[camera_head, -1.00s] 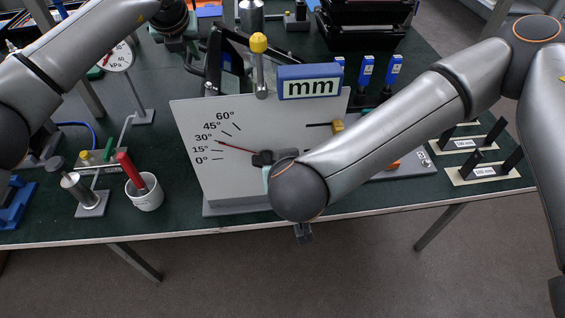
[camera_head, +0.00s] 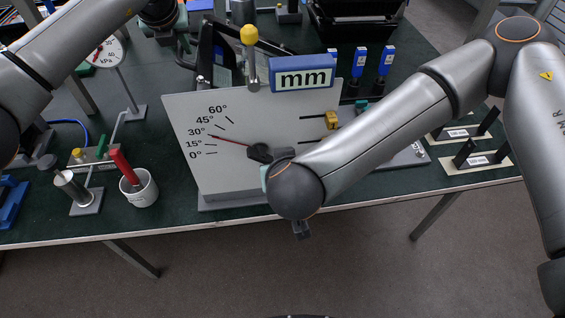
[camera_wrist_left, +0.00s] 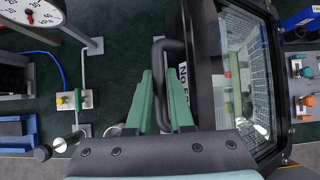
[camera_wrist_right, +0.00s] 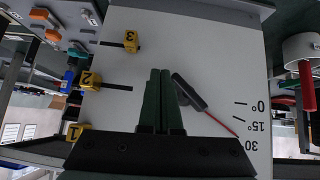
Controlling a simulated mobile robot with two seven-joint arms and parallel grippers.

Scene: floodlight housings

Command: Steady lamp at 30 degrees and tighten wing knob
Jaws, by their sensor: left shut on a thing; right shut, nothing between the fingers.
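The floodlight lamp (camera_wrist_left: 245,85) has a black frame and a glass front. In the head view it stands partly hidden behind the grey angle panel (camera_head: 185,110). My left gripper (camera_wrist_left: 162,78) is shut on the lamp's dark bracket bar. A black wing-like knob (camera_wrist_right: 188,92) sits on the panel; it also shows in the head view (camera_head: 261,152). A red needle (camera_head: 232,139) extends from it and points close to the 30° mark. My right gripper (camera_wrist_right: 160,76) is shut and empty, its fingertips beside the knob; whether they touch is unclear. My right arm hides it in the head view.
Yellow numbered tags (camera_wrist_right: 132,41) line the panel. A white cup (camera_head: 146,192) with a red-handled tool stands left of it, near the table's front edge.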

